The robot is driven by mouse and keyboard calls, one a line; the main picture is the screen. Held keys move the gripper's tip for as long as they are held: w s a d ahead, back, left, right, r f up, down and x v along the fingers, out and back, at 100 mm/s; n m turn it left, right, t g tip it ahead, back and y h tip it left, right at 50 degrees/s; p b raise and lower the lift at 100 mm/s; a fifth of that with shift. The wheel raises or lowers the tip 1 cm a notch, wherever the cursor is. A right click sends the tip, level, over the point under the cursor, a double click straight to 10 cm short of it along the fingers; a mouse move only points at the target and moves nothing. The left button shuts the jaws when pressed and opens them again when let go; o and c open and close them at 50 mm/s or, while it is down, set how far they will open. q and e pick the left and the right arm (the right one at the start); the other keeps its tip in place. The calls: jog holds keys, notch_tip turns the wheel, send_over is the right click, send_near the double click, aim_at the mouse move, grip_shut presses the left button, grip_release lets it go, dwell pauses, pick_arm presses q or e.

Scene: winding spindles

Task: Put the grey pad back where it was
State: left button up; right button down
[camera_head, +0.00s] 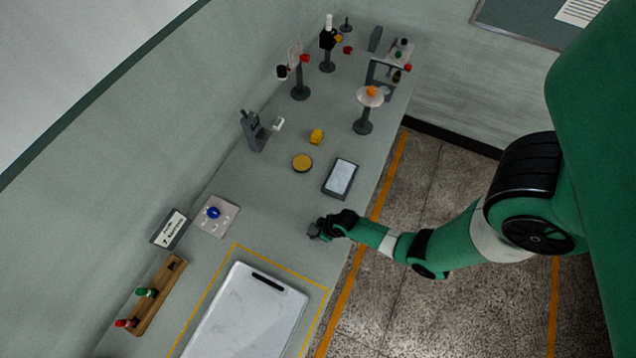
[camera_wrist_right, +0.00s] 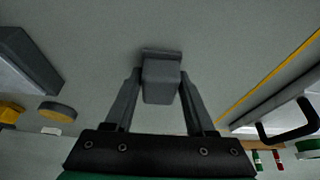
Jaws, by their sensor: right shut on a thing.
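My right gripper (camera_head: 322,230) is over the table's right side, between the dark-rimmed shallow tray and the large white board. In the right wrist view its two fingers (camera_wrist_right: 160,85) are shut on the grey pad (camera_wrist_right: 161,82), a small grey block with a wider plate at its far end. In the head view only a small dark grey bit of the pad (camera_head: 312,231) shows at the fingertips. I cannot tell whether the pad touches the table. My left gripper is not in view.
The shallow tray (camera_head: 327,188) lies beyond the gripper, near a yellow disc (camera_head: 302,163) and yellow block (camera_head: 316,136). The white board (camera_head: 245,315) lies inside a yellow outline. A blue-button panel (camera_head: 214,216) and wooden rack (camera_head: 158,297) stand left. Several stands fill the far end.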

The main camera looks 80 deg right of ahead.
jog(key=shift+f, duration=0.25)
jog(key=shift+c, duration=1.2)
grip_release()
jog(key=shift+r, duration=0.1)
jog(key=shift+r, duration=0.25)
jog(key=p+v, duration=0.4)
jog(key=v, duration=0.8)
jog(key=shift+p, duration=0.4)
